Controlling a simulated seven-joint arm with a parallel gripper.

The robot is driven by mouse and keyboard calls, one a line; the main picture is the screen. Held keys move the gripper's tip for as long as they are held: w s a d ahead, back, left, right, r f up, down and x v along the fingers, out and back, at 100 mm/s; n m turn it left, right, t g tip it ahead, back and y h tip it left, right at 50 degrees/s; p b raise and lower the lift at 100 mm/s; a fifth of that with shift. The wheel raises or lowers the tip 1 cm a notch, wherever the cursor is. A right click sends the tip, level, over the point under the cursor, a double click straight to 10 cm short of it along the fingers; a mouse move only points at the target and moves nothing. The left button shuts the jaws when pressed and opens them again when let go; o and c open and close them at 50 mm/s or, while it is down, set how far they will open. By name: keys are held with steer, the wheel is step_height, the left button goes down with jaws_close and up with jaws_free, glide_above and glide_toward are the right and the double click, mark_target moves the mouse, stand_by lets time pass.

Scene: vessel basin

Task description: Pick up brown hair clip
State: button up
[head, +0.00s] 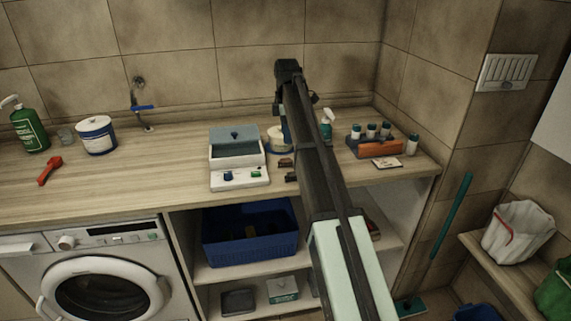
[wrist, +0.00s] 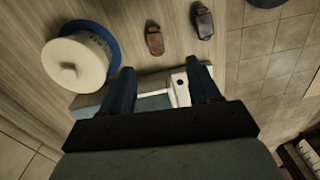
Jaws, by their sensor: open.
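The brown hair clip (wrist: 154,41) lies on the wooden counter in the wrist view, above the gap between my fingertips. It also shows as a small brown piece beside my arm in the head view (head: 286,162). A darker, similar clip (wrist: 204,20) lies to its upper right. My gripper (wrist: 162,80) is open, with one dark finger on each side and no object held. The brown clip is apart from both fingers. My arm hides the fingers in the head view.
A lidded jar with a blue base (wrist: 78,62) stands close to the left finger. A white and teal box (head: 238,160) stands left of the clips; part shows beneath my fingers. An orange caddy with bottles (head: 378,148) is right of my arm.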

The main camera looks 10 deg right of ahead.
glide_above(285, 160)
steer(key=f, duration=0.5)
steer(key=shift+s+d+f, duration=0.2)
steer(key=shift+s+f, duration=0.05)
steer(key=shift+s, duration=0.05)
steer(key=shift+w+a+f, duration=0.1)
steer(key=shift+w+f, duration=0.15)
steer(key=shift+f, duration=1.15)
steer(key=shift+w+f, duration=0.2)
steer(key=shift+f, duration=1.2)
steer(key=shift+c, duration=0.4)
steer(key=c, duration=1)
